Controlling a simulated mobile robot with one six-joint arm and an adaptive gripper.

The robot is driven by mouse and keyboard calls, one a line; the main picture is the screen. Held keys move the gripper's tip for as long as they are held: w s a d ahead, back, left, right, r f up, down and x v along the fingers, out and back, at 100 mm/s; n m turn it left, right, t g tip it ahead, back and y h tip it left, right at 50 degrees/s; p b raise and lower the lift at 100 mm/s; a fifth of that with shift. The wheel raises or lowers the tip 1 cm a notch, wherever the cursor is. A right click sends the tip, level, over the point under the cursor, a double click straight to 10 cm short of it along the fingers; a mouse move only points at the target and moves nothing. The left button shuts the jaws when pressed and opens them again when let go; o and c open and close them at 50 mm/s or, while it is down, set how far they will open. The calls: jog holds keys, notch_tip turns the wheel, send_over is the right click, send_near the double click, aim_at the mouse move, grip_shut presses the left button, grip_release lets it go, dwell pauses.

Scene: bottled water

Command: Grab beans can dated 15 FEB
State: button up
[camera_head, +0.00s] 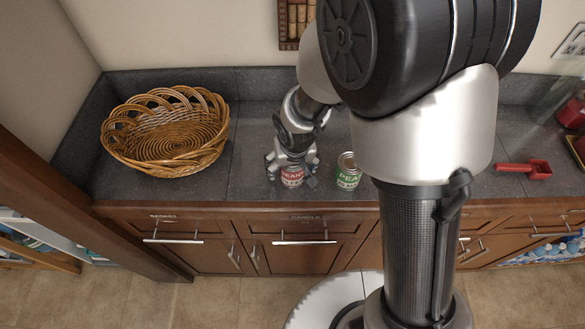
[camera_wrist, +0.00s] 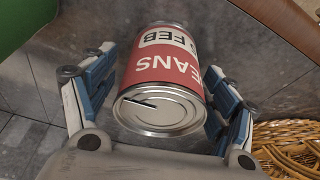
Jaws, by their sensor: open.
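The beans can (camera_head: 292,176) has a red label with white lettering and stands on the grey counter near its front edge. In the wrist view the can (camera_wrist: 168,68) shows "BEANS" and "FEB" upside down; the day number is only partly visible. My gripper (camera_head: 291,172) is at the can in the head view. In the wrist view my gripper (camera_wrist: 160,95) is open, with one blue-padded finger on each side of the can. I cannot tell whether either pad touches it.
A green-labelled can marked "PEA" (camera_head: 348,172) stands just right of the beans can. A wicker basket (camera_head: 166,134) sits on the counter to the left. A red scoop (camera_head: 527,169) lies far right. Cabinet drawers (camera_head: 303,240) are below the counter edge.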

jog(key=shift+c, duration=0.5)
jog(key=c, duration=1.2)
jog(key=shift+c, duration=0.5)
jog(key=shift+r, duration=0.2)
